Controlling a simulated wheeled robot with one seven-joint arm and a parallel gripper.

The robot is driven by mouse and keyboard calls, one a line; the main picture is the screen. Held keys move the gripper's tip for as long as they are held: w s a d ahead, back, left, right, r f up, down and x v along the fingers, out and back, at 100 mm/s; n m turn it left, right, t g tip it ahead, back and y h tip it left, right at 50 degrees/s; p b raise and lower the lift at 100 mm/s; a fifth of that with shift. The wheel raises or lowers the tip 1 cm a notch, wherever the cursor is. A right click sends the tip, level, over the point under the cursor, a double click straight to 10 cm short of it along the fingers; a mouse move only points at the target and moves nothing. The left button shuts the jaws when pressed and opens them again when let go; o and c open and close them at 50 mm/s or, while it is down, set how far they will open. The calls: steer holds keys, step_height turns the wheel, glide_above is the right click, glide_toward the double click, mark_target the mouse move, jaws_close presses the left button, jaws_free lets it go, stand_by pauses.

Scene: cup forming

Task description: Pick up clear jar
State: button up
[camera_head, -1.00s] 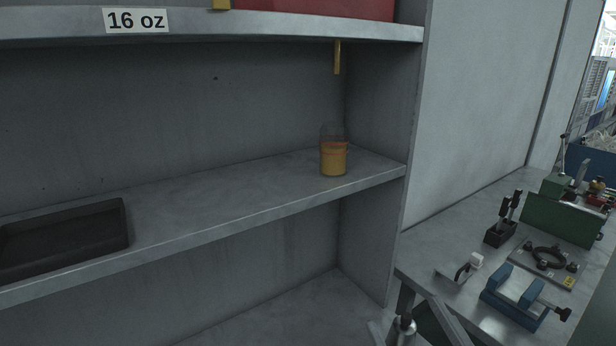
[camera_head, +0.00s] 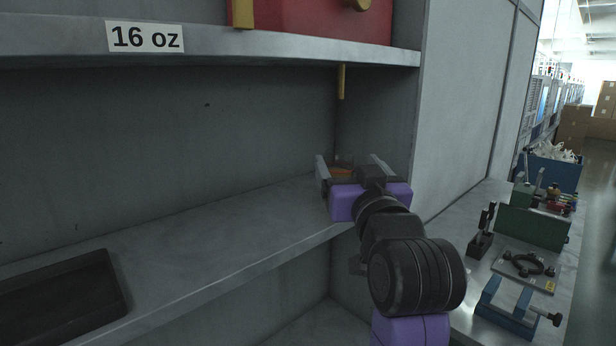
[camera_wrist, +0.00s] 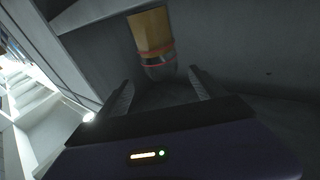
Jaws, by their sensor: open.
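In the wrist view the jar (camera_wrist: 152,42) appears upside down, just ahead of the fingertips and in line with the gap of my gripper (camera_wrist: 160,82). Nothing visible is held; contact with the jar cannot be told.
The shelf (camera_head: 215,225) is bare between the jar and a black tray (camera_head: 60,300) at left. An upper shelf labelled 16 oz (camera_head: 145,37) holds a red box (camera_head: 320,20). A yellow strip (camera_head: 341,82) hangs below it. A workbench with a blue vise (camera_head: 508,305) stands right.

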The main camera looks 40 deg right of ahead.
mark_target(335, 171)
steer(key=f, duration=0.2)
steer(key=w+f+g+y, duration=0.1)
steer(key=shift+f, duration=0.35)
steer(key=shift+f+p+x, duration=0.15)
steer(key=shift+p+x, duration=0.45)
steer(key=shift+x, duration=1.25)
steer(key=shift+f+p+x, duration=0.1)
steer(key=shift+p+x, duration=0.45)
steer(key=shift+x, duration=1.3)
steer(key=shift+s+d, duration=0.1)
jaws_close()
steer(key=shift+r, duration=0.15)
